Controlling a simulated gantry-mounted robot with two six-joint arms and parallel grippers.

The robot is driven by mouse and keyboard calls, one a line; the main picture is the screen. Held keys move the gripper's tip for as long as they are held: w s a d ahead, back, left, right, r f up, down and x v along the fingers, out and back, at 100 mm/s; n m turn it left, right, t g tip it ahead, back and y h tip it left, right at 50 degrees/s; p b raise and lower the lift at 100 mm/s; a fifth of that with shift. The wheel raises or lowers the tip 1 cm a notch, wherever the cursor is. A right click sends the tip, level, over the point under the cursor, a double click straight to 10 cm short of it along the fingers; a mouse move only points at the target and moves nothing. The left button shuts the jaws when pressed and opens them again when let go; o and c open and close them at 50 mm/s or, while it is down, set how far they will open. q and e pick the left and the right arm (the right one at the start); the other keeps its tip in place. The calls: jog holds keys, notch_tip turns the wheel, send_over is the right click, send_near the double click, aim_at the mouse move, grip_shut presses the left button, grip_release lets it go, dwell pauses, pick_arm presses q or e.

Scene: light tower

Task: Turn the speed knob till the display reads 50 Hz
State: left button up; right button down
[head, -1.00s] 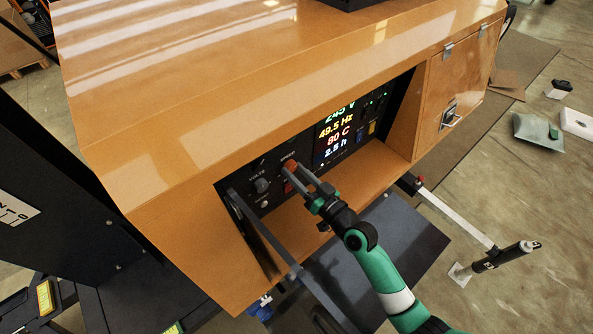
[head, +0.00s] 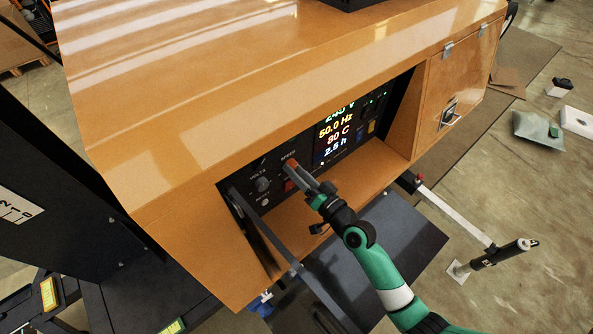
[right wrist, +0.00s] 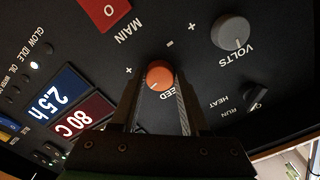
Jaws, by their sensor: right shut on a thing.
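The orange speed knob (right wrist: 159,76) sits on the black control panel (head: 250,182), between the fingers of my right gripper (right wrist: 158,100) in the right wrist view. The gripper is shut on the knob. In the head view my right gripper (head: 293,168) reaches the panel from the lower right and its tips are at the knob. The display (head: 335,133) reads 50.0 Hz in yellow, with 80 C and 2.5 h below it; the top line is partly cut off. My left gripper is not in view.
A grey volts knob (right wrist: 231,31) and a red main switch (right wrist: 108,11) flank the speed knob. A run/heat switch (right wrist: 256,97) is nearby. The orange housing (head: 250,90) overhangs the recessed panel, and an open dark door (head: 395,240) hangs below.

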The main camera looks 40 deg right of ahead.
jog(key=shift+c, duration=2)
grip_release()
jog(key=shift+s, duration=0.1)
jog(key=s+a+b, duration=0.1)
jog(key=s, duration=1)
jog(key=shift+s+a, duration=0.15)
jog(key=shift+s, duration=0.1)
